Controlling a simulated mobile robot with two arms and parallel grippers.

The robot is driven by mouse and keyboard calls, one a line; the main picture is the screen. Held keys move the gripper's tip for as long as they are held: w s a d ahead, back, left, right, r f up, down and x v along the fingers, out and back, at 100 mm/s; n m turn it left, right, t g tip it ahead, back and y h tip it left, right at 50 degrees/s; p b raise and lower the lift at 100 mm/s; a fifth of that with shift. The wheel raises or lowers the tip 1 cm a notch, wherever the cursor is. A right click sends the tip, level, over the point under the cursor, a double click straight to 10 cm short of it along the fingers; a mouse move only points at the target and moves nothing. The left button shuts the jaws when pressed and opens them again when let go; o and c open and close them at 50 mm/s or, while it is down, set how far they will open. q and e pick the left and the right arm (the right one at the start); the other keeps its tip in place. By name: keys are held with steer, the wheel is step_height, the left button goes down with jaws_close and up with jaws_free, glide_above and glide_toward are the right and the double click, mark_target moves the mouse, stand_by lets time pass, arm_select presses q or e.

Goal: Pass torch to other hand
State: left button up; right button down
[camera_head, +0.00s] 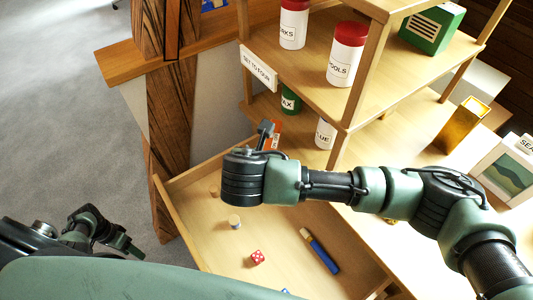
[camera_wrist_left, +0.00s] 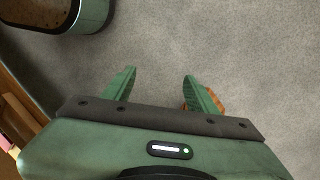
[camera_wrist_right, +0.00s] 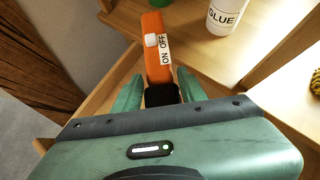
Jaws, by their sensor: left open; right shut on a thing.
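The torch (camera_wrist_right: 157,50) is orange with a dark end, a white switch and an ON OFF label. My right gripper (camera_wrist_right: 155,92) is shut on its dark end in the right wrist view. In the head view an orange part of the torch (camera_head: 276,133) shows beyond my right wrist, which hides most of that gripper. My left gripper (camera_head: 128,246) is at the lower left of the head view, well apart from the torch. Its two fingers stand apart and empty over grey floor in the left wrist view (camera_wrist_left: 160,88).
An open drawer (camera_head: 205,258) below my right arm holds a red die (camera_head: 257,257), a blue marker-like stick (camera_head: 320,251) and small round pieces. Shelves with red-lidded jars (camera_head: 346,55) stand behind. A timber post (camera_head: 172,120) rises left of the drawer; grey floor is open farther left.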

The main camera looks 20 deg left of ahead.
arm_select(q)
steer(key=s+d+f+n+g, duration=0.15)
steer(key=s+d+f, duration=0.25)
steer(key=s+d, duration=0.65)
steer(key=s+d+f+g, duration=0.3)
steer(key=s+d+f, duration=0.3)
steer(key=s, duration=0.7)
steer(key=w+d+f+m+t+y, duration=0.1)
steer(key=w+d+f+m+t, duration=0.1)
steer(key=w+d, duration=0.3)
steer(key=w+d+f+m+t+y, duration=0.2)
steer(key=w+d+t, duration=0.2)
steer(key=d, duration=0.5)
steer(key=w, duration=0.2)
steer(key=shift+w+f, duration=0.25)
steer(key=shift+w, duration=0.05)
